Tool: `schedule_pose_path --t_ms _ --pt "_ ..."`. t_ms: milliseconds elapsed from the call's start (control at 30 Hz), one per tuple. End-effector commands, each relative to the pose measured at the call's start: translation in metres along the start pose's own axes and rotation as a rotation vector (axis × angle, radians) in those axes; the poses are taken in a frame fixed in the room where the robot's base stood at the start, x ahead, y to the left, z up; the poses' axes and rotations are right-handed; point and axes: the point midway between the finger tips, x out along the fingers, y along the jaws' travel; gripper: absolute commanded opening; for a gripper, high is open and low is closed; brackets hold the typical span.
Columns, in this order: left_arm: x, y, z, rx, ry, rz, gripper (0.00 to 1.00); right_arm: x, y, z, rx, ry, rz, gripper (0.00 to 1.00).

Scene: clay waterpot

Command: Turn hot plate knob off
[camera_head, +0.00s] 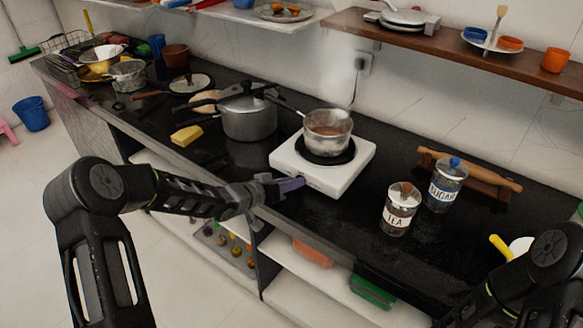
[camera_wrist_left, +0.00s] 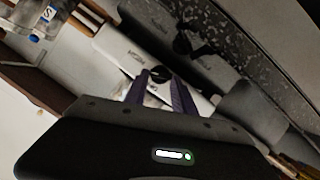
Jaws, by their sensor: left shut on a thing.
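The white hot plate (camera_head: 322,178) stands on the black counter with a steaming metal pot (camera_head: 328,132) on its dark burner. My left gripper (camera_head: 291,185) is at the hot plate's front face, near its left front corner. In the left wrist view, the purple fingers of my left gripper (camera_wrist_left: 162,88) are shut on the dark round knob (camera_wrist_left: 161,74) on the white front panel. The knob is hidden by the gripper in the head view, and its setting cannot be read. My right gripper is out of view; only part of my right arm shows at the lower right.
A pressure cooker (camera_head: 249,117) stands left of the hot plate, with a yellow block (camera_head: 186,136) near the counter edge. A tea jar (camera_head: 399,211) and a sugar jar (camera_head: 446,186) stand to the right. A wooden rolling pin (camera_head: 490,177) lies behind them.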

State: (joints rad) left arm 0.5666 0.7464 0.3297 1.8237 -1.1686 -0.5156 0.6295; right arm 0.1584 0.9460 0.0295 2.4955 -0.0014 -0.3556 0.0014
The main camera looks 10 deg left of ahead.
Motion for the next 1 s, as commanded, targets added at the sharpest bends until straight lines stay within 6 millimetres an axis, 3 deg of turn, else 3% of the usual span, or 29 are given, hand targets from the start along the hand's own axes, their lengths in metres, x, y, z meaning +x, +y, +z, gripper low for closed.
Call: schedule_pose_path --t_ms 33,200,833,867,1000 --pt "-0.003 0.001 -0.005 -0.034 -0.001 0.012 0.0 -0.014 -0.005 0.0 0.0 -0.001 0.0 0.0" --pt "-0.001 -0.002 -0.003 -0.125 0.001 0.051 0.0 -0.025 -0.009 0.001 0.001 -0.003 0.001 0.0" --pt "0.0 -0.004 0.0 -0.196 0.002 0.082 0.0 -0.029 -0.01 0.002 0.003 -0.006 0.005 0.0" --pt "0.0 -0.004 0.0 -0.196 0.002 0.082 0.32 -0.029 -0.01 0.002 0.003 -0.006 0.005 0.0" --pt "0.0 -0.004 0.0 -0.196 0.002 0.081 0.43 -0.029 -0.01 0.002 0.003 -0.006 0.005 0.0"
